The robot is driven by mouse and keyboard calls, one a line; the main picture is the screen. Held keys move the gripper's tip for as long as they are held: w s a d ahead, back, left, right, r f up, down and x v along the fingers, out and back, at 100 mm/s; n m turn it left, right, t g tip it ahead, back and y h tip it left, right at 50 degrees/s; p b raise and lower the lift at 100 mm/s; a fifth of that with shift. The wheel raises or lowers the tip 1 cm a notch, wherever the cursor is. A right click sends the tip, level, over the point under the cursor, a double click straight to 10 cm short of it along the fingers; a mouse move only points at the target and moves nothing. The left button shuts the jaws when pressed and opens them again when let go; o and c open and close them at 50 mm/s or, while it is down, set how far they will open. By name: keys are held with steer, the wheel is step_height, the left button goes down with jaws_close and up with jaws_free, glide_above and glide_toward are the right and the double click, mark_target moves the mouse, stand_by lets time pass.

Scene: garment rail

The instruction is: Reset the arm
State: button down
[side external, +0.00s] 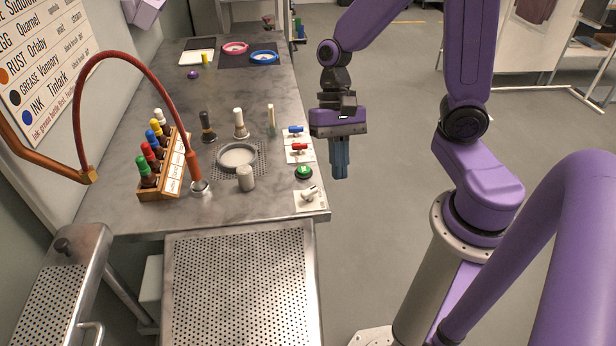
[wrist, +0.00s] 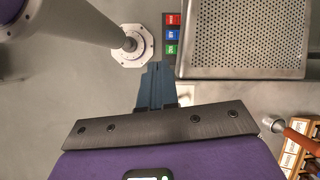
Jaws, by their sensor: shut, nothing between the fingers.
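My gripper (side external: 341,172) hangs pointing down in the side external view, just past the right edge of the metal table (side external: 100,200). Its blue fingers are together with nothing between them. It is clear of the table and its objects, above the grey floor. In the wrist view my gripper (wrist: 155,72) shows its shut fingers over bare floor. My arm is bent, with its base at the lower right of the side view.
A perforated tray (side external: 240,290) is in front. Several red, blue and green labels (wrist: 172,35) show in the wrist view.

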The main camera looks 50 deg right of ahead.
steer(key=s+r+n+t+h, duration=0.1)
steer(key=s+n, duration=0.3)
steer(key=n, duration=0.5)
steer(key=s+d+r+n+t+h, duration=0.1)
steer(key=s+n, duration=0.4)
steer(key=n, duration=0.5)
step_height(320, 180, up, 2)
steer(key=shift+s+d+r+t+h, duration=0.15)
steer(key=shift+s+t+h, duration=0.1)
steer(key=shift+t+h, duration=0.6)
